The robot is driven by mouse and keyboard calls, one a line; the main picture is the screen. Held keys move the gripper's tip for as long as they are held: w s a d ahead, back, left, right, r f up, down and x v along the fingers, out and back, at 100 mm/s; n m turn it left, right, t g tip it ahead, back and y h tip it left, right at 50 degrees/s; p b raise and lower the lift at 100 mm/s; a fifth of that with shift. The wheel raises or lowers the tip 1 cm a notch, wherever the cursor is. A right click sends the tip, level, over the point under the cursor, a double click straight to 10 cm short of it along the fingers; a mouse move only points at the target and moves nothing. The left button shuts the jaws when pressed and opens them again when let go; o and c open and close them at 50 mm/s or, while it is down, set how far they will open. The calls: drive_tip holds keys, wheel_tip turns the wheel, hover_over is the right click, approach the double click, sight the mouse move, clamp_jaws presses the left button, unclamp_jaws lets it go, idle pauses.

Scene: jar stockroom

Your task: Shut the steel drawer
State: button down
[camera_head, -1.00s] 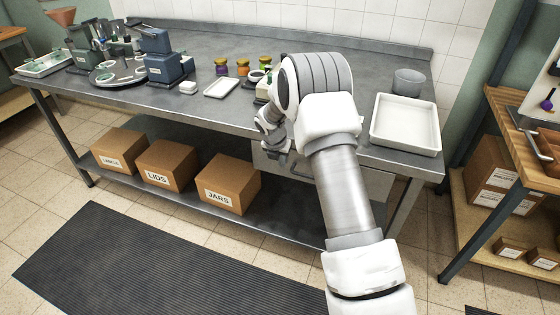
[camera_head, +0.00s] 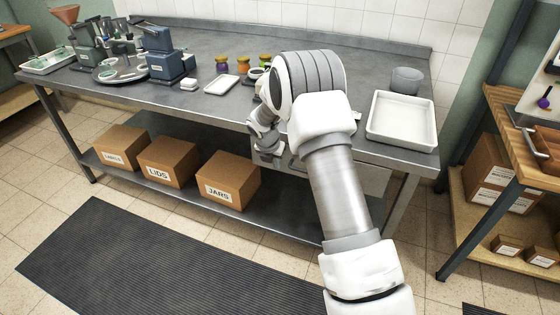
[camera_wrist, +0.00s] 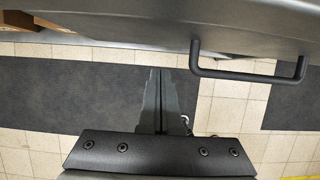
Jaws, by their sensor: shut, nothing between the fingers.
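The steel drawer (camera_head: 372,180) is under the right part of the steel table, largely hidden behind my arm in the head view. In the wrist view its grey front (camera_wrist: 130,28) runs across the top, with a dark bar handle (camera_wrist: 250,75) at the upper right. My gripper (camera_wrist: 162,72) is shut and empty, its fingers together, in front of the drawer and left of the handle. No contact with the front or handle shows. In the head view my gripper (camera_head: 268,158) is at the table's front edge. How far the drawer stands out cannot be told.
The steel table (camera_head: 330,85) carries a white tray (camera_head: 402,143), a grey pot (camera_head: 406,80), small jars (camera_head: 222,64) and bench devices. Cardboard boxes (camera_head: 228,183) stand on its lower shelf. A wooden rack (camera_head: 508,183) is at the right. The dark mat (camera_head: 140,255) and floor in front are clear.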

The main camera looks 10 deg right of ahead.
drive_tip(key=s+r+m+p, duration=0.2)
drive_tip(key=s+r+m, duration=0.4)
drive_tip(key=r, duration=0.5)
drive_tip(key=s+r+m+p, duration=0.2)
drive_tip(key=s+r+m, duration=0.2)
drive_tip(key=s+r, duration=0.5)
drive_tip(key=s+r+m+p, duration=0.2)
drive_tip(key=s+r+m, duration=0.25)
drive_tip(key=r, duration=0.85)
drive_tip(key=s+r+m+t+y+p, duration=0.1)
drive_tip(key=s+r+m+p, duration=0.1)
drive_tip(key=s+m, duration=0.5)
drive_tip(key=s+a+r+m+t+y+p, duration=0.1)
drive_tip(key=s+r+m, duration=0.3)
drive_tip(key=s, duration=0.9)
drive_tip(key=shift+s+r+m+p, duration=0.15)
drive_tip(key=shift+s+m+p, duration=0.15)
drive_tip(key=shift+m, duration=1.55)
drive_tip(key=shift+a, duration=0.1)
